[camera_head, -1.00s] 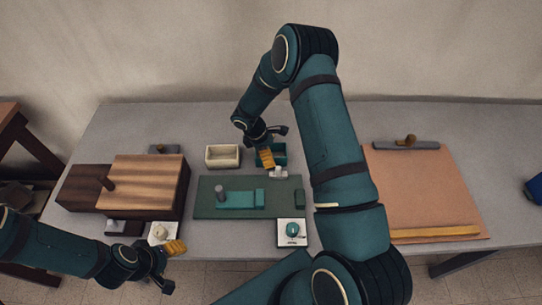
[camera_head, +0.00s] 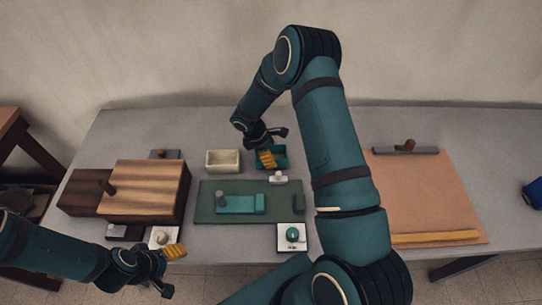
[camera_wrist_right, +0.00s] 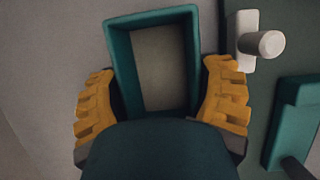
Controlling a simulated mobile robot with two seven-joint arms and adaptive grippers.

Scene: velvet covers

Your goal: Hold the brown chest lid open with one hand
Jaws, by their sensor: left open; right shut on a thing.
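The brown chest stands at the table's left, with a dark section (camera_head: 80,189) and a striped light-brown panel (camera_head: 147,184), apparently its lid. A dark knob (camera_head: 108,188) shows beside the panel; how far it is lifted is unclear. My left gripper (camera_head: 170,268) is open, in front of the chest near a white plate with a pale knob (camera_head: 158,237), apart from the lid. My right gripper (camera_head: 266,159) is far from the chest, its fingers on either side of a teal open box (camera_head: 285,158). In the right wrist view, the box (camera_wrist_right: 118,65) sits between the yellow fingers.
A cream open box (camera_head: 223,168) stands left of the teal one. A green mat (camera_head: 215,211) bears a teal block (camera_head: 238,204). A white plate with a teal knob (camera_head: 292,234) lies in front. An orange-brown board (camera_head: 425,195) covers the right; my right arm crosses the middle.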

